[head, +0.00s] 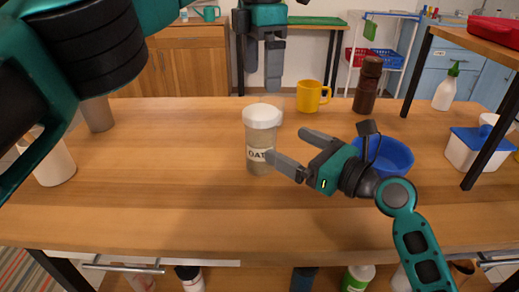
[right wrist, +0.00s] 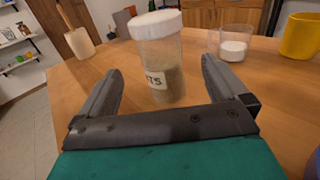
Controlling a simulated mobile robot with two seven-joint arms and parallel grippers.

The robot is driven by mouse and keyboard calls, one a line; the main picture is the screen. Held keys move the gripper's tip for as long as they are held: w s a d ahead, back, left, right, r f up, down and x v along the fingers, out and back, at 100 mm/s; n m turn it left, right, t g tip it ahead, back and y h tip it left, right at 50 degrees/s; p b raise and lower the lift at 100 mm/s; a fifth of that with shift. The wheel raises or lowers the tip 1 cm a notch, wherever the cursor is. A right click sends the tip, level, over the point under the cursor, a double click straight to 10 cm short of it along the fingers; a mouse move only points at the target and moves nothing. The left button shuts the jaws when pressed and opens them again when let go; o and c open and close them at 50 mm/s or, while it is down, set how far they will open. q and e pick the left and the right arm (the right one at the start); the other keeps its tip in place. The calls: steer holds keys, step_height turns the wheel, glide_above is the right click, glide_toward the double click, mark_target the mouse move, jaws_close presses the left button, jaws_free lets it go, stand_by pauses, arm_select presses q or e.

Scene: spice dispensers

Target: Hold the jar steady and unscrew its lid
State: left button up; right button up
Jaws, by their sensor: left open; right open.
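The jar (head: 259,156) is clear, filled with pale oats and labelled OATS. It stands upright on the wooden table, with its white lid (head: 262,115) on. In the right wrist view the jar (right wrist: 165,75) and its lid (right wrist: 155,24) show in the gap between my right fingers. My right gripper (head: 287,146) is open at the jar's right side, its fingers pointing at the jar; I see no clear contact. My left gripper (head: 263,82) is open and empty, above and behind the lid in the picture, fingers pointing down.
A blue bowl (head: 392,156) stands right of my right gripper. A yellow mug (head: 309,97) and brown bottle (head: 368,87) stand behind. A small glass with white contents (right wrist: 232,46) is near the jar.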

mark_target(259, 131)
steer(key=x, duration=0.9)
steer(key=shift+w+a, duration=0.15)
steer(key=c, duration=1.8)
arm_select(q)
steer(key=shift+m, duration=0.5)
arm_select(e)
jaws_close()
arm_select(q)
steer(key=m, duration=0.4)
steer(key=shift+m, duration=0.4)
steer(key=m, duration=0.5)
steer(key=shift+m, duration=0.3)
steer(key=m, duration=0.5)
steer(key=shift+m, duration=0.3)
steer(key=m, duration=0.5)
steer(key=shift+f, duration=4.05)
